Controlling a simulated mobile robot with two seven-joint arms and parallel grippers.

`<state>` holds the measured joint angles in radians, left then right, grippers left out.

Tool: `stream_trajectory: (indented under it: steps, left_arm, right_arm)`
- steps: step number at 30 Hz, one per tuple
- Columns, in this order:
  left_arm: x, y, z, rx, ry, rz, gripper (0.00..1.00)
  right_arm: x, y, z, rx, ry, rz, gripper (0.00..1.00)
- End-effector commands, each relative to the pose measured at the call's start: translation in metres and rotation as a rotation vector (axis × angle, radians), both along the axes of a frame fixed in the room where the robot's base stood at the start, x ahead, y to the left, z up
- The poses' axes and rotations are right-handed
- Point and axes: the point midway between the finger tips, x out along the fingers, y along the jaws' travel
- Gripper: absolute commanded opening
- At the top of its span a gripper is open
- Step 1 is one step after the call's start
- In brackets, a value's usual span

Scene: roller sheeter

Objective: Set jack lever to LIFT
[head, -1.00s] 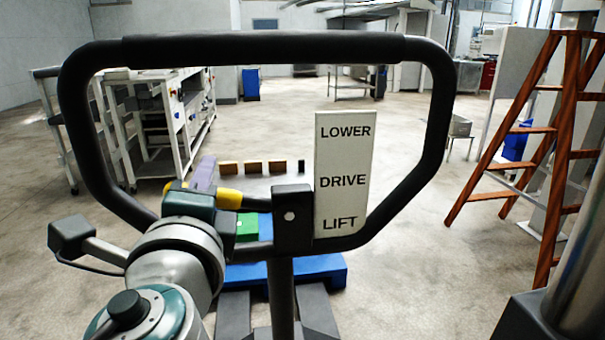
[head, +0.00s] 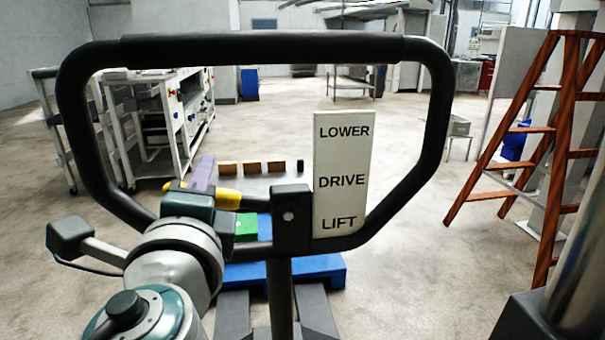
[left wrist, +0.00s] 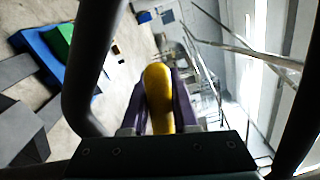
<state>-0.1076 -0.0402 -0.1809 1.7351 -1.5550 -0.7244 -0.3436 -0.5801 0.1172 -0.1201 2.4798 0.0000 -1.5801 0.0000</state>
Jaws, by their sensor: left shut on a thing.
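The jack lever (head: 256,204) is a dark rod with a yellow grip (head: 229,198). It runs leftward and slightly upward from a black pivot block (head: 292,230) on the handle's lower bar. My left gripper (head: 203,183) is at the grip's left end, partly hiding it. In the left wrist view, the yellow grip (left wrist: 158,95) sits between the purple fingers of my left gripper (left wrist: 167,83), which is shut on it. A white label plate (head: 342,150) right of the pivot reads LOWER, DRIVE and LIFT from top to bottom. My right gripper is not in view.
The black handle loop (head: 270,48) surrounds the lever area. A blue pallet (head: 315,268) with a green box (head: 246,226) lies beyond it over the forks. A wooden ladder (head: 560,130) stands at right and a white machine (head: 160,110) at back left. Open floor lies between.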

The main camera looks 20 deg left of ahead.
Motion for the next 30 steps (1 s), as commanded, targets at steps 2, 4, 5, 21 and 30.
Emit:
stream_trajectory:
  steps: [2,4,5,21,30]
  left_arm:
    - [0.000,0.000,0.000,0.000,0.000,0.000,0.00]
    - [0.000,0.000,-0.002,-0.007,-0.004,0.000,0.00]
    - [0.000,0.000,-0.004,-0.015,-0.009,0.000,0.00]
    - [-0.001,0.001,-0.040,-0.340,-0.209,0.000,0.00]
    - [-0.001,0.001,-0.040,-0.346,-0.207,0.000,0.29]
  right_arm:
    - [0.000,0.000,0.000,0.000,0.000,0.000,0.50]
    - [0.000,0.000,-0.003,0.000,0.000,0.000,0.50]
    - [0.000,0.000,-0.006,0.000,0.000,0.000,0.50]
    - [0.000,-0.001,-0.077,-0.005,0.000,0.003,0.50]
    - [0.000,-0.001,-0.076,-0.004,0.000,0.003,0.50]
